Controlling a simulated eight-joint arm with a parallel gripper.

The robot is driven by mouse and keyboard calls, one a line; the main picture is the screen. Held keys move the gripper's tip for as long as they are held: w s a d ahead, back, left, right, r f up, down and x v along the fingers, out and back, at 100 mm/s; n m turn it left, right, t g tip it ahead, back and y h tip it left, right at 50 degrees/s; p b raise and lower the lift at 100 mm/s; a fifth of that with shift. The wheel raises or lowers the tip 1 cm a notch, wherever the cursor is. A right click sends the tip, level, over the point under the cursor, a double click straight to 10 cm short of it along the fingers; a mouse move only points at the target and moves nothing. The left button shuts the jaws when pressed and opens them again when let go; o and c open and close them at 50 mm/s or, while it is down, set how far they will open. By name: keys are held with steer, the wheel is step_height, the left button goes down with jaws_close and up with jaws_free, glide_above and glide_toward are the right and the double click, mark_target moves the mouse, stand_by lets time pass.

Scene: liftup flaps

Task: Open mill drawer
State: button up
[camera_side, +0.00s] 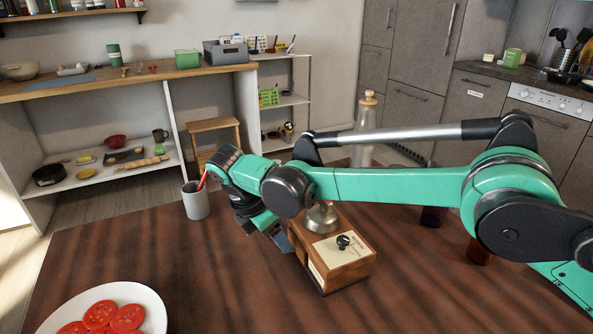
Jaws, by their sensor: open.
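The mill (347,271) is a wooden box with a cream label, a black knob (343,242) and a metal dome (322,216). It stands on the dark wooden table, right of centre. My gripper (281,238) points down just left of the mill, close against its left side. It is open, with nothing seen between its fingers. The fingertips are small and partly hidden, so I cannot tell whether they touch the mill. The drawer's edges cannot be made out. My arm crosses above and behind the mill.
A grey cup (196,203) with a red item stands left of my gripper. A white plate (150,306) of tomato slices is at front left. A bottle (366,125) and dark reddish jars (480,252) stand behind and right. The table's front middle is clear.

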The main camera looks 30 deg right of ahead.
steer(key=shift+x, duration=1.55)
jaws_close()
